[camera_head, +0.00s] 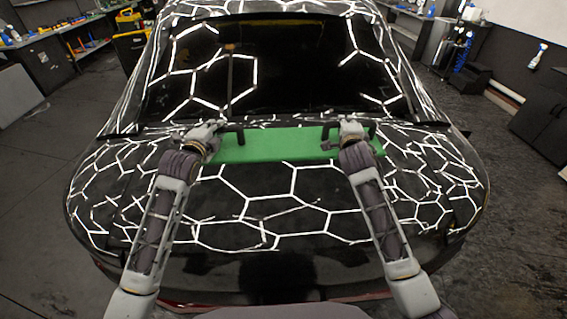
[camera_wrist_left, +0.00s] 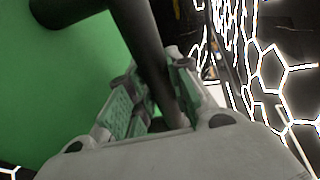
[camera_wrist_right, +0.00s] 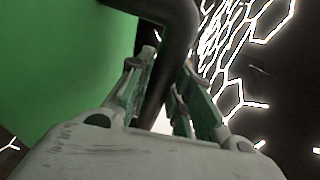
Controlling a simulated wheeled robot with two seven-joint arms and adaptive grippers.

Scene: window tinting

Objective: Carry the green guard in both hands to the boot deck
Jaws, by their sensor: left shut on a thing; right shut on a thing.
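The green guard (camera_head: 275,145) is a flat green board with black handles near its two ends. In the head view it lies across the boot deck (camera_head: 300,190) of the dark car, just below the rear window; whether it touches the deck I cannot tell. My left gripper (camera_head: 222,128) is shut on the left black handle (camera_wrist_left: 150,60). My right gripper (camera_head: 350,126) is shut on the right black handle (camera_wrist_right: 172,50). The green board also fills the left of the left wrist view (camera_wrist_left: 60,90) and of the right wrist view (camera_wrist_right: 60,60).
The rear window (camera_head: 270,70) rises behind the guard, with bright hexagon reflections on glass and paint. Workbenches with tools (camera_head: 50,40) stand at the far left and a dark cabinet (camera_head: 540,125) at the right.

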